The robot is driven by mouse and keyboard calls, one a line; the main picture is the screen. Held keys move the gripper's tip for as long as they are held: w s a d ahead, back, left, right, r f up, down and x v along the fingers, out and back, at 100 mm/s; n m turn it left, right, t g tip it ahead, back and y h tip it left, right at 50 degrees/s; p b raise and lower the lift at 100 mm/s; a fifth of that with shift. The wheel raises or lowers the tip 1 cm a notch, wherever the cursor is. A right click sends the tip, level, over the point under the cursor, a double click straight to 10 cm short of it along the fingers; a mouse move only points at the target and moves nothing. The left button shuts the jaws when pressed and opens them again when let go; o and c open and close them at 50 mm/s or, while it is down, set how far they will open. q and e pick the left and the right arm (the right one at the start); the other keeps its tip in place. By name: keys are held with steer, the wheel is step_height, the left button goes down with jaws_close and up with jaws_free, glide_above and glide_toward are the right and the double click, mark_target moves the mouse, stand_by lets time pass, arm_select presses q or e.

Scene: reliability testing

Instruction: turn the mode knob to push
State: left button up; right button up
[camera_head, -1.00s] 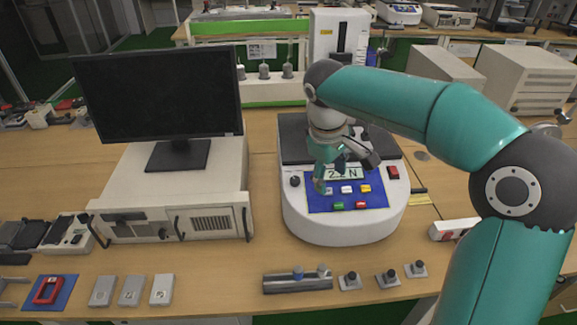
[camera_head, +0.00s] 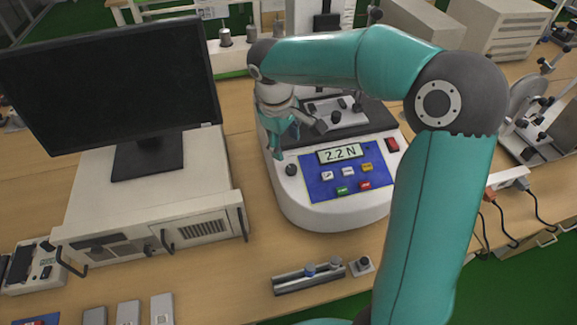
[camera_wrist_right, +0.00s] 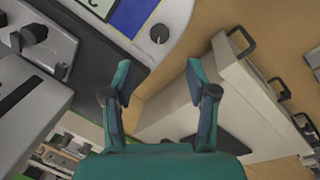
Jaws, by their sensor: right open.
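The mode knob (camera_head: 291,170) is a small round black knob on the white front of the force tester (camera_head: 345,210), left of its blue button panel. It also shows in the right wrist view (camera_wrist_right: 159,34), ahead of and between my fingertips. My right gripper (camera_head: 277,150) is above and behind the knob in the head view, its teal fingers pointing down. In the right wrist view my right gripper (camera_wrist_right: 159,72) is open, with nothing between the fingers and a gap to the knob. The knob's mode marks are too small to read. My left gripper is not in view.
The tester's display (camera_head: 340,154) reads 2.2 N. A monitor (camera_head: 110,85) stands on a white instrument case (camera_head: 150,200) close on the left. A dark plate with metal clamps (camera_head: 340,112) lies behind the panel. A metal bar fixture (camera_head: 308,275) lies in front.

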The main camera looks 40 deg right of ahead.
mark_target(291, 168)
steer(key=f, duration=0.3)
steer(key=d+f, duration=0.1)
steer(key=f, duration=0.3)
steer(key=d+f+p, duration=0.1)
steer(key=f, duration=0.3)
steer(key=shift+w+d, duration=0.1)
steer(key=shift+w, duration=0.05)
